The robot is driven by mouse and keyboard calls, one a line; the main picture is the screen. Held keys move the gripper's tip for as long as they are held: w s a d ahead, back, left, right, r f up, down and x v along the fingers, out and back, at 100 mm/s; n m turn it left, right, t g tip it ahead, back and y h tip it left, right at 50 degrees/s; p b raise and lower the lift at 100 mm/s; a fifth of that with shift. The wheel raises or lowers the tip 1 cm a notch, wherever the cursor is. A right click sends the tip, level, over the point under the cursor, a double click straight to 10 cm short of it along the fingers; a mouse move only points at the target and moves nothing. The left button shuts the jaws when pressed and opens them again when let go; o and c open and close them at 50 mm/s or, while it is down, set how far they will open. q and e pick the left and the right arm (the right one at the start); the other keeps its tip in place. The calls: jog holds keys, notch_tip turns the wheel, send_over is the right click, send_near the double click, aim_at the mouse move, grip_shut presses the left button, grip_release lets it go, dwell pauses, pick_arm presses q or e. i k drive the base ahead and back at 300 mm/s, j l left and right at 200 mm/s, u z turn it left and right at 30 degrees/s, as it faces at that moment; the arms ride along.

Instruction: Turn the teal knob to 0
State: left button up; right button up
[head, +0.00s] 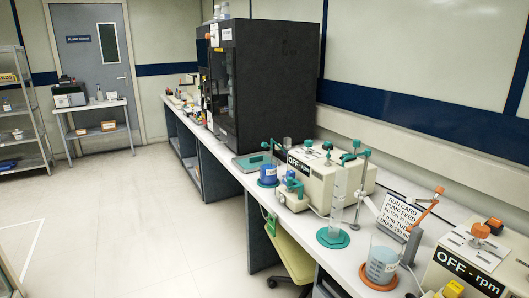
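A cream pump box (340,180) with teal fittings stands on the bench, its front label reading "OFF - rpm". A small teal knob (308,144) sits on its top; its scale and pointer are too small to read. More teal parts (348,158) are on the same box, so I cannot tell for certain which is the named knob. A second cream box (462,262) at the lower right also reads "OFF - rpm" and has an orange knob (480,231) on top. Neither gripper is in view.
A beaker (382,264) on an orange base, a cylinder (337,205) on a teal base and a run card (398,214) stand near the pump boxes. A green chair (290,256) is under the bench. A black cabinet (270,85) stands farther back. Floor at left is clear.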

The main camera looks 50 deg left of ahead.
aim_at(309, 143)
jog(key=u, duration=1.2)
